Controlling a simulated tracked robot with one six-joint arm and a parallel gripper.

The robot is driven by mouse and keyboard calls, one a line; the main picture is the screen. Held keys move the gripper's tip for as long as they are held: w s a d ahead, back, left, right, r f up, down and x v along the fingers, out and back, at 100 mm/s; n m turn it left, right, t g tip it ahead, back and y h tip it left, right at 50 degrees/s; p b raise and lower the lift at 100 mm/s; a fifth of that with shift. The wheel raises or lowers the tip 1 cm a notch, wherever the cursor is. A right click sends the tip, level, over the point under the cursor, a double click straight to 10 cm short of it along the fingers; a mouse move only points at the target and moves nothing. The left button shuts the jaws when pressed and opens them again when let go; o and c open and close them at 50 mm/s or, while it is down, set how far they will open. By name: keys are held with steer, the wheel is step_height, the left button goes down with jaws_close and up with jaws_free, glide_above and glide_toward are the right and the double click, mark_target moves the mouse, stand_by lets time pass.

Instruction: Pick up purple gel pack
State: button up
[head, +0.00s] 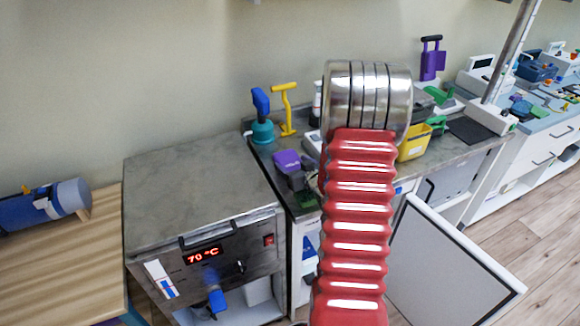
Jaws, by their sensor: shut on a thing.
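A purple block-like thing (287,161), perhaps the purple gel pack, shows just left of my red arm. It is over the left part of the grey counter, with dark parts below it. A second purple thing (433,65) with a dark handle stands upright at the back right of the counter. I cannot tell which of the two is the gel pack. My red ribbed arm and its metal joint fill the middle of the view. My gripper does not clearly show; its jaws seem hidden behind the arm, so I cannot see what is between them.
A steel heating unit (205,190) reading 70 °C stands at left. A teal bottle with a blue top (262,118), a yellow handled thing (284,110) and a yellow bin (414,143) are on the counter (462,160). A pale door panel (440,270) hangs open at lower right.

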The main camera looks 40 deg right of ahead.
mark_target(293, 165)
steer(key=shift+r, duration=0.1)
step_height(293, 165, up, 10)
stand_by(0.8)
stand_by(0.4)
